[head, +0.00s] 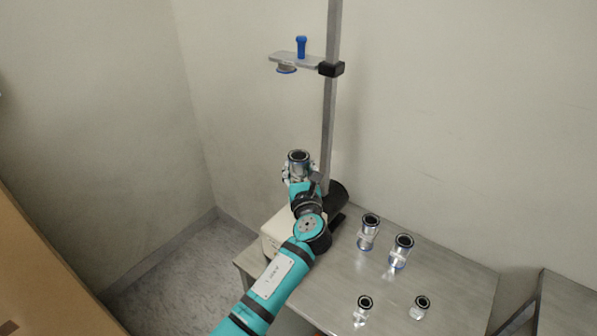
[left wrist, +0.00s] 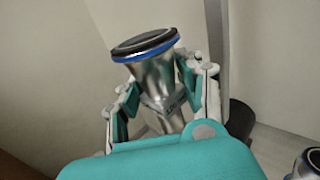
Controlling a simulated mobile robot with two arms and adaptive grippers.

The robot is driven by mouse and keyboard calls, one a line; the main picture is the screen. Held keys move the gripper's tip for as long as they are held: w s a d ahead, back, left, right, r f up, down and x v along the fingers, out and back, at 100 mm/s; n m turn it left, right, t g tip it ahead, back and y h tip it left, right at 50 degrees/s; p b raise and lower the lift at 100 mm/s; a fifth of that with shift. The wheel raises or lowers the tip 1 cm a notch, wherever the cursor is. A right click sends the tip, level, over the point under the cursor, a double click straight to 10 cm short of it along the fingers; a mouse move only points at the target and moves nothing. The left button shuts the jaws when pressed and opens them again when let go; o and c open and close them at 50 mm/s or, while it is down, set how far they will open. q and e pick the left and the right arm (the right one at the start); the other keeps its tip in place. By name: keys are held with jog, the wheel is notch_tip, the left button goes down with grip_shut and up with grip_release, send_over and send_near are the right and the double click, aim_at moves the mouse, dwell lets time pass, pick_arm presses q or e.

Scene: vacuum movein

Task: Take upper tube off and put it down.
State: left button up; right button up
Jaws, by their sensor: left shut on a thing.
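A metal tube (head: 298,160) with a dark ring and blue band at its open top stands roughly upright beside the stand's pole in the head view. My left gripper (head: 299,174) is shut around its body from the front. In the left wrist view the tube (left wrist: 158,72) looks slightly tilted, its flared top clear above the fingers of my left gripper (left wrist: 162,100). The tube's lower end is hidden, so I cannot tell whether it rests on something. My right gripper is not in view.
A pole (head: 329,120) carries a bracket (head: 310,62) with a blue knob (head: 301,46), well above the tube. Several other metal fittings, such as one tube (head: 401,252), stand on the steel table (head: 455,275). A pale base unit (head: 281,225) sits at its left. Walls are close behind.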

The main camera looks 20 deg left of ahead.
aim_at(301, 161)
pick_arm(q)
jog(key=shift+r, duration=0.15)
jog(key=shift+r, duration=0.3)
jog(key=r, duration=0.2)
jog(key=shift+s+d+r, duration=0.2)
jog(key=shift+d+r, duration=0.05)
jog(key=shift+r, duration=0.15)
jog(key=s+d+r+p, duration=0.3)
jog(key=s+d, duration=0.6)
jog(key=s, duration=0.3)
jog(key=shift+s+r, duration=0.25)
jog(key=shift+r, duration=0.45)
